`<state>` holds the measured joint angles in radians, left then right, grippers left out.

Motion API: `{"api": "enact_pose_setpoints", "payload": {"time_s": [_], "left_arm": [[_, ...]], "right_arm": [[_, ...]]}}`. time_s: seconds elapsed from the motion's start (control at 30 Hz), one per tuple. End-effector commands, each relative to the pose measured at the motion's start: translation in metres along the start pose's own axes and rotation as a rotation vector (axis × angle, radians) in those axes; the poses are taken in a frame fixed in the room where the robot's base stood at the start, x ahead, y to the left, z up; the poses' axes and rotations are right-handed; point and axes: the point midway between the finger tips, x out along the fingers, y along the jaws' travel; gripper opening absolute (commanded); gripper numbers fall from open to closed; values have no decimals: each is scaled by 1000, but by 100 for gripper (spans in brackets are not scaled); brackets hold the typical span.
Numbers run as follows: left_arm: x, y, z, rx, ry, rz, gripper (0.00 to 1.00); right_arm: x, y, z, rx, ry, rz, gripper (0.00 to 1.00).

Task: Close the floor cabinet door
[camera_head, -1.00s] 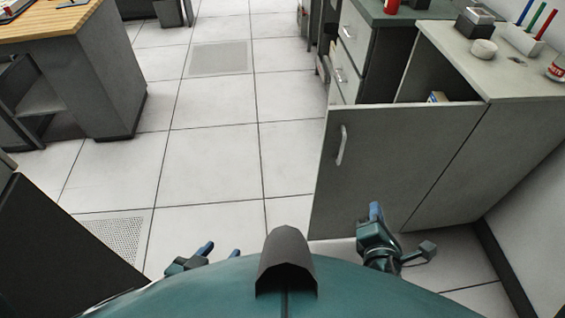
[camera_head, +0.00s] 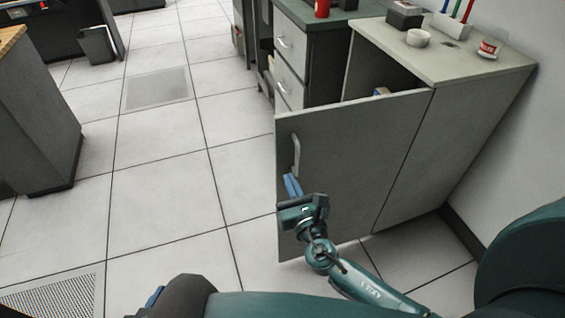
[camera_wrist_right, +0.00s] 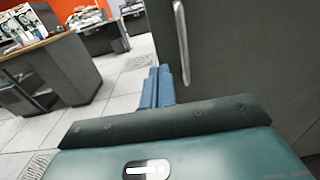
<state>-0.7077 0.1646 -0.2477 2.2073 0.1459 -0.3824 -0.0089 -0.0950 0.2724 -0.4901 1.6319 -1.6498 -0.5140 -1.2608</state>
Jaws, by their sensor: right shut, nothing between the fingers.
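The grey floor cabinet (camera_head: 450,130) stands at the right in the head view, with its door (camera_head: 355,150) swung open toward me. A silver bar handle (camera_head: 296,153) is near the door's free left edge. My right gripper (camera_head: 292,187) is shut and empty in front of the door, its blue fingertips just below the handle. In the right wrist view the blue fingers (camera_wrist_right: 158,87) are together, left of and below the handle (camera_wrist_right: 182,40), beside the door face (camera_wrist_right: 245,60). I cannot tell whether they touch the door. Only a blue tip of my left gripper (camera_head: 154,297) shows at the bottom edge.
A white bowl (camera_head: 418,38), a pen holder and a jar (camera_head: 488,48) sit on the cabinet top. A drawer unit (camera_head: 287,50) stands behind the door. A workbench (camera_head: 35,115) is at the left. The tiled floor (camera_head: 165,165) between is clear.

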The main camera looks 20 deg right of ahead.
Motion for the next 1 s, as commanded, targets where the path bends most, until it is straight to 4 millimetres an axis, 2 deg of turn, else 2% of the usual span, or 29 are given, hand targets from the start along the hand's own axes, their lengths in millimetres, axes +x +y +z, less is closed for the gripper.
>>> {"api": "enact_pose_setpoints", "payload": {"time_s": [0.1, 0.33, 0.5, 0.87, 1.0], "left_arm": [[2, -1, 4, 1, -8, -1, 46], [2, -1, 1, 4, 1, -1, 46], [2, -1, -1, 6, 9, -1, 46], [2, -1, -3, 7, 14, -1, 46], [3, -2, -2, 9, 20, -2, 46]], "right_arm": [[27, 0, 1, 1, -2, -2, 0], [59, 0, 0, 1, -1, -1, 0], [67, 0, 0, 2, 0, -1, 0], [68, 0, 0, 3, 0, -2, 0], [75, 1, -1, 4, -1, -18, 0]]}}
